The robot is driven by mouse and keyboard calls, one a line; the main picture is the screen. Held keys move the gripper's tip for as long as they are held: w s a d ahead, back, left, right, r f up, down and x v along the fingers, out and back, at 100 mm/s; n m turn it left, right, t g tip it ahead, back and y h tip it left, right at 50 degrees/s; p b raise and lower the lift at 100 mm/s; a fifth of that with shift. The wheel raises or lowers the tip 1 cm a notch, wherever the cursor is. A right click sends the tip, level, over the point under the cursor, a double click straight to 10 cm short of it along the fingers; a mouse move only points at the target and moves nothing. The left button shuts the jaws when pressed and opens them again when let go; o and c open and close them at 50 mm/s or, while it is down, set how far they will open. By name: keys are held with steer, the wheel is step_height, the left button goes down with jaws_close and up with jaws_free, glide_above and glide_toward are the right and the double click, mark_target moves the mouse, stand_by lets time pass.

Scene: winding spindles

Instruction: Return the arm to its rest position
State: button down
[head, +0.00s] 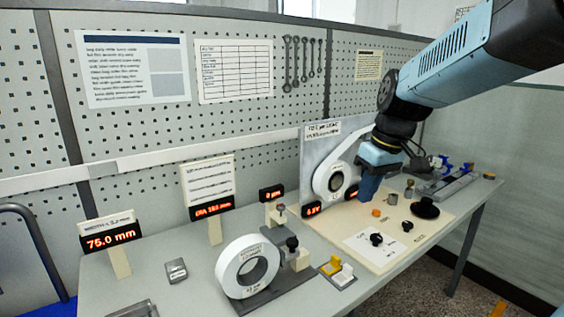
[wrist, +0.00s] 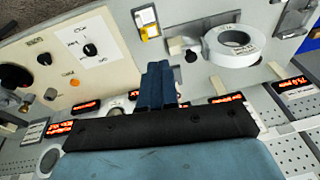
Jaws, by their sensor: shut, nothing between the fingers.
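My arm (head: 450,65) reaches in from the upper right of the head view. My gripper (head: 369,192) is blue, points down and is shut and empty. It hangs in front of the upright grey panel with the white ring-shaped spindle part (head: 322,181), above the cream board (head: 420,232). In the wrist view my gripper's closed fingers (wrist: 158,72) stand in the middle, with nothing between them. I cannot tell how far the fingertips are above the board.
A large white ring (head: 230,262) stands on a grey fixture at the front. The cream board carries black knobs (head: 376,239), an orange piece (head: 376,213) and a black disc (head: 426,208). Red displays (head: 110,239) stand at the left. A pegboard wall (head: 120,130) closes the back.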

steer(key=s+d+r+m+t+h, duration=0.1)
steer(key=s+d+m+t, duration=0.3)
steer(key=s, duration=0.8)
steer(key=shift+s+d+m+h, duration=0.4)
steer(key=shift+d+m+h, duration=0.25)
steer(key=shift+m, duration=0.45)
